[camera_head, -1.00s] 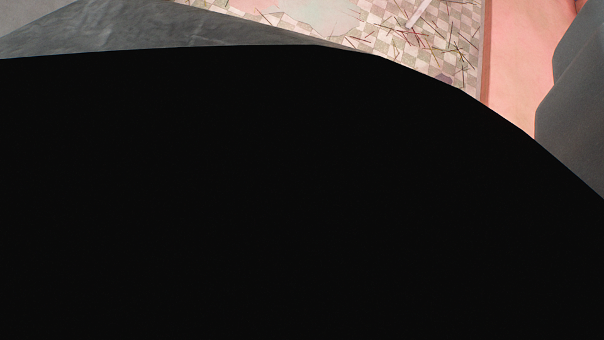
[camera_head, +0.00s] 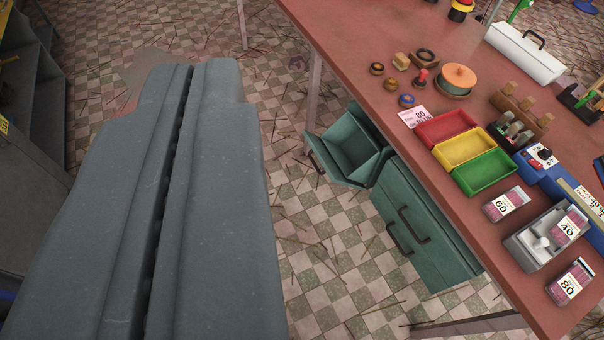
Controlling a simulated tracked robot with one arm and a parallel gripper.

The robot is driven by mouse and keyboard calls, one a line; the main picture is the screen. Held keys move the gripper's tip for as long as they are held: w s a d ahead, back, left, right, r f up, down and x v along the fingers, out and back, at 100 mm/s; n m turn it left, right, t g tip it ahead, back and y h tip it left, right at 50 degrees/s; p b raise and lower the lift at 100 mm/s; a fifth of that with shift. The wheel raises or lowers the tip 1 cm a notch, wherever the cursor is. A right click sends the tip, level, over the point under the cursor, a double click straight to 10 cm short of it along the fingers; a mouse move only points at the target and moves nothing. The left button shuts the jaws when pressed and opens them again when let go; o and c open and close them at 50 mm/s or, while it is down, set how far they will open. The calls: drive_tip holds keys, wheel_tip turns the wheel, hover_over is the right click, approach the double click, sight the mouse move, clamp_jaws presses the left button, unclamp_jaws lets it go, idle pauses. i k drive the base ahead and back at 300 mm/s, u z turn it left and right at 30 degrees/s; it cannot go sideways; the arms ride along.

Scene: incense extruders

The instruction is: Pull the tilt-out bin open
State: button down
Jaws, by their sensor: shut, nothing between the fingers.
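The green tilt-out bin (camera_head: 354,140) hangs under the left side of the red workbench. It is tilted outward, and its open inside shows. Its dark handle (camera_head: 316,162) is on its outer left side. My gripper (camera_head: 196,68) fills the left of the view, its two grey fingers close together with a thin dark slit between them. The fingertips are left of the bin in the picture and apart from it. Nothing shows held in the fingers.
A green cabinet (camera_head: 430,262) with two dark handles stands beside the bin, under the red workbench (camera_head: 385,78). Trays, jars and tools crowd the benchtop. The checkered floor (camera_head: 325,230) is strewn with thin sticks. Grey shelving (camera_head: 40,110) stands at far left.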

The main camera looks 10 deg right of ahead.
sight(349, 152)
drive_tip(key=u, duration=0.5)
drive_tip(key=i, duration=1.1)
drive_tip(key=z, duration=0.65)
